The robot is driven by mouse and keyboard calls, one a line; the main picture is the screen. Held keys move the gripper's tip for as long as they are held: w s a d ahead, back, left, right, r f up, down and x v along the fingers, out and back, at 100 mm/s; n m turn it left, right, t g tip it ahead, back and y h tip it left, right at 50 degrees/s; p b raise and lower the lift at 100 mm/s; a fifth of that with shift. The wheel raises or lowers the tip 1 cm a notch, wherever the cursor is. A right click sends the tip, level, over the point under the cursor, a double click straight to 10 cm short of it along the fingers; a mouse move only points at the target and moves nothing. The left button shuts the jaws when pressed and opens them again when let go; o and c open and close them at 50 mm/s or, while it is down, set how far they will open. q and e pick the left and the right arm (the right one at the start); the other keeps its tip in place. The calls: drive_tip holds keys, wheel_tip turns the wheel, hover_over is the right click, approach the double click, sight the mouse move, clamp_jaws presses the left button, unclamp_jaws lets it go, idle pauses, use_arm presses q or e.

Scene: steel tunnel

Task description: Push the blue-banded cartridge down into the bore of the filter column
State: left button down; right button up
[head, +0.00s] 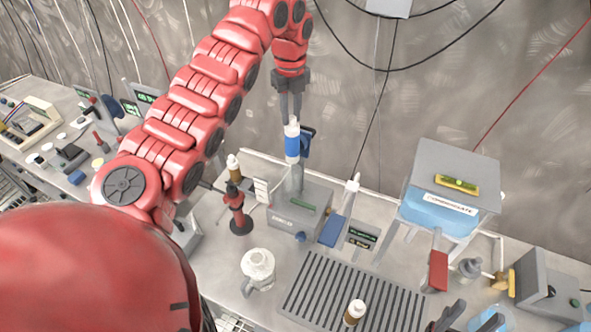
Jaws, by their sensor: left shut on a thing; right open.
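The blue-banded cartridge (292,147) is white with a wide blue band and stands upright near the middle of the head view. My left gripper (291,116) reaches down from above and is shut on its white top end. The filter column (296,180) is a grey upright tube directly below, rising from a grey box. The cartridge's lower end lines up with the column top; I cannot tell whether it is inside the bore. A dark blue part (307,142) sits just right of the cartridge. My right gripper (464,318) is open and empty at the bottom right edge.
A grey box labelled CONDENSATE with a blue tank (437,213) stands right of the column. A slotted drain grate (345,300) with a brown bottle (354,312) lies in front. A white jug (258,268) and red stand (237,213) are left. The wall is close behind.

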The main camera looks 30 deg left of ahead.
sight(292, 154)
use_arm(q)
wheel_tip(292, 154, down, 10)
drive_tip(key=b, duration=0.5)
drive_tip(key=shift+r, duration=0.2)
wheel_tip(292, 154, down, 5)
drive_tip(key=b, duration=0.2)
drive_tip(key=shift+r+b, duration=0.2)
drive_tip(key=shift+b, duration=0.1)
drive_tip(key=shift+f, duration=0.3)
drive_tip(key=shift+r, duration=0.1)
drive_tip(key=c, duration=0.9)
unclamp_jaws()
drive_tip(key=shift+o, duration=1)
drive_tip(key=shift+r, duration=0.1)
